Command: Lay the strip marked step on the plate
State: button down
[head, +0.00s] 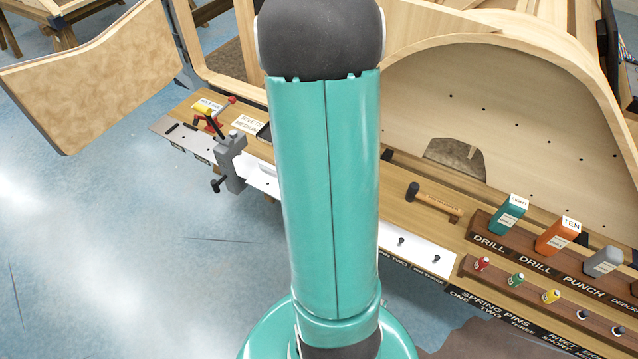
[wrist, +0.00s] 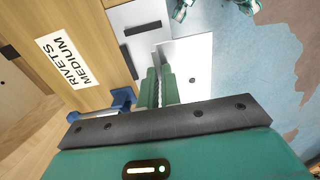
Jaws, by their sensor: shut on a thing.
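In the wrist view my gripper (wrist: 163,78) has its green fingers closed on a thin grey strip (wrist: 157,58), seen nearly edge-on; no marking on it can be read. The strip stands over or beside a pale metal plate (wrist: 196,60) with small holes; whether they touch I cannot tell. In the head view my teal arm hides the gripper and whatever it holds. A pale plate (head: 262,180) shows along the bench's front edge to the left of my arm.
A card reading RIVETS MEDIUM (wrist: 64,58) lies on the bench. At right are a hammer (head: 432,200), drill boxes (head: 508,215) and small coloured bottles (head: 516,280). Curved wooden frames rise behind.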

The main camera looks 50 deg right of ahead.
jog(key=shift+s+f, duration=0.25)
jog(key=shift+f, duration=0.55)
jog(key=shift+w+f, duration=0.15)
jog(key=shift+f, duration=1.3)
jog(key=shift+w+d, duration=0.2)
jog(key=shift+d, duration=2.3)
jog(key=shift+f, duration=0.65)
jog(key=c, duration=1.5)
grip_release()
jog(key=shift+r, duration=0.1)
notch_tip(320, 180, up, 14)
jog(key=shift+f, duration=0.15)
